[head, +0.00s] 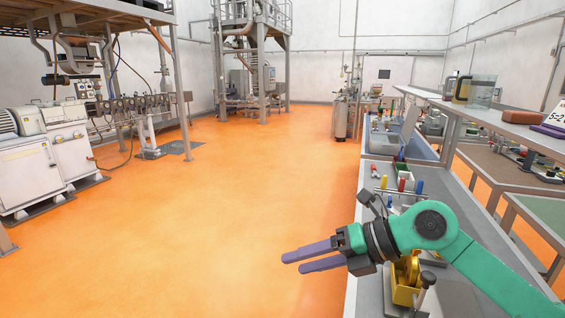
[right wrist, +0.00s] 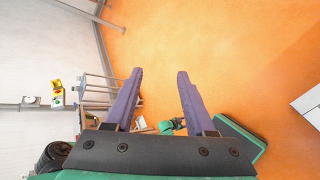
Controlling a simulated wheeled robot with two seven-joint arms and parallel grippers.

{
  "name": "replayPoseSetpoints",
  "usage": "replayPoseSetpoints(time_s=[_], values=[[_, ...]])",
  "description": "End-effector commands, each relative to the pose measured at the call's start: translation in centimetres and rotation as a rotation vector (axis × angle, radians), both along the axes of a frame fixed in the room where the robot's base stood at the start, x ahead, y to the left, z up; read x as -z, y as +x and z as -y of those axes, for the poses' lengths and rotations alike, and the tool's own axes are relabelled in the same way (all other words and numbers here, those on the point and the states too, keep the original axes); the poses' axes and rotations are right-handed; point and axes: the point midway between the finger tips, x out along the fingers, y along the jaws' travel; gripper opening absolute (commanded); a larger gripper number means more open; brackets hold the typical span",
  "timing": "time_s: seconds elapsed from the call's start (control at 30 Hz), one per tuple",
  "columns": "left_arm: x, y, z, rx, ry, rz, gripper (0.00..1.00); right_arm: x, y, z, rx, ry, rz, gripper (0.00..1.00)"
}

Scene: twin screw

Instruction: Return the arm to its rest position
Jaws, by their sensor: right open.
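My right arm comes in from the lower right in the head view. Its green links reach over the grey workbench (head: 455,196). My right gripper (head: 283,264) has two purple fingers that point left, past the bench's left edge and over the orange floor. In the right wrist view the two fingers (right wrist: 160,74) stand apart with nothing between them but floor behind. My left gripper is not in view.
Coloured-handled tools (head: 402,184) and a yellow part (head: 403,294) are on the bench near my arm. A shelf (head: 480,113) with a glass jug (head: 480,93) runs along the right. White machines (head: 68,160) stand far left. The orange floor (head: 220,200) between is clear.

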Motion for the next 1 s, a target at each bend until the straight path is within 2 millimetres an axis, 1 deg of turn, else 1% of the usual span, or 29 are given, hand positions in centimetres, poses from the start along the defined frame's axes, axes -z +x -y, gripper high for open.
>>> replayPoseSetpoints(time_s=[0.03,0.07,0.1,0.13,0.17,0.2,0.23,0.27,0.3,0.37,0.4,0.43,0.47,0.5,0.53,0.57,0.6,0.67,0.7,0.77,0.8,0.87,0.9,0.97,1.0], values=[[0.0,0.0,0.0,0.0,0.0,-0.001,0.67,-1.7,-1.1,-3.6,-0.021,0.217,-0.007,0.55],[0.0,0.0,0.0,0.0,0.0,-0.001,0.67,-3.5,-1.3,-5.0,-0.008,0.362,-0.011,0.55],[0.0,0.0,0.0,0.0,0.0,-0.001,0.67,-5.9,-1.3,-6.0,0.036,0.554,-0.028,0.55],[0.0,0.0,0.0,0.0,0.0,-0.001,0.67,-7.5,-0.9,-6.0,0.087,0.693,-0.049,0.55],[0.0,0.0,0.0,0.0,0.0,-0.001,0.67,-8.9,-0.2,-5.4,0.152,0.826,-0.079,0.55],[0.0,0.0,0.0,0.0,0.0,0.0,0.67,-10.1,1.1,-3.9,0.263,0.992,-0.129,0.55],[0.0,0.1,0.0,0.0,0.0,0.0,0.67,-10.3,2.3,-2.3,0.363,1.105,-0.173,0.55],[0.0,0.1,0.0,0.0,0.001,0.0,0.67,-10.0,3.5,-0.4,0.475,1.206,-0.224,0.55],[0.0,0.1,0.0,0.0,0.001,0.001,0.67,-8.6,5.2,2.5,0.642,1.322,-0.301,0.55],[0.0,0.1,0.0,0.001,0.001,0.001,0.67,-4.9,6.9,6.8,0.899,1.437,-0.42,0.55],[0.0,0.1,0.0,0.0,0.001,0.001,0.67,-2.0,7.4,9.2,1.058,1.478,-0.497,0.55],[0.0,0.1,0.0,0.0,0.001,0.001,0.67,0.4,7.4,10.7,1.174,1.495,-0.553,0.55],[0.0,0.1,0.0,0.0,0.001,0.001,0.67,3.0,7.2,12.2,1.289,1.502,-0.612,0.55],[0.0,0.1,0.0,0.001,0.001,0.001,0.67,6.3,6.5,13.8,1.434,1.496,-0.688,0.55],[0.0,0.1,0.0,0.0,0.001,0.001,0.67,8.8,5.8,14.9,1.539,1.483,-0.745,0.55],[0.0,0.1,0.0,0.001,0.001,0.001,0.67,11.1,4.8,15.8,1.636,1.463,-0.798,0.55],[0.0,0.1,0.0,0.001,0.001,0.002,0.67,13.9,3.4,16.7,1.754,1.429,-0.865,0.55],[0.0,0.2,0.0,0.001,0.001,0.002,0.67,17.5,1.1,17.7,1.904,1.367,-0.956,0.55],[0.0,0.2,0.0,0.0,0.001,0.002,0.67,19.6,-0.5,18.1,1.992,1.322,-1.012,0.55],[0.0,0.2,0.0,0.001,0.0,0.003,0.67,22.1,-2.9,18.6,2.104,1.253,-1.089,0.55],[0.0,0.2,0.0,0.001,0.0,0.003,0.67,23.6,-4.5,18.8,2.172,1.202,-1.134,0.55],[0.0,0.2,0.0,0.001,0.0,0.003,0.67,25.5,-6.9,18.9,2.261,1.128,-1.202,0.55],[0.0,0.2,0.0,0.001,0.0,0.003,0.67,26.6,-8.5,19.0,2.316,1.076,-1.244,0.55],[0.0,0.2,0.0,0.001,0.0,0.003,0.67,28.0,-10.8,19.0,2.389,0.997,-1.304,0.55],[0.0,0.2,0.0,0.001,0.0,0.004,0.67,28.8,-12.4,18.9,2.436,0.941,-1.346,0.55]])
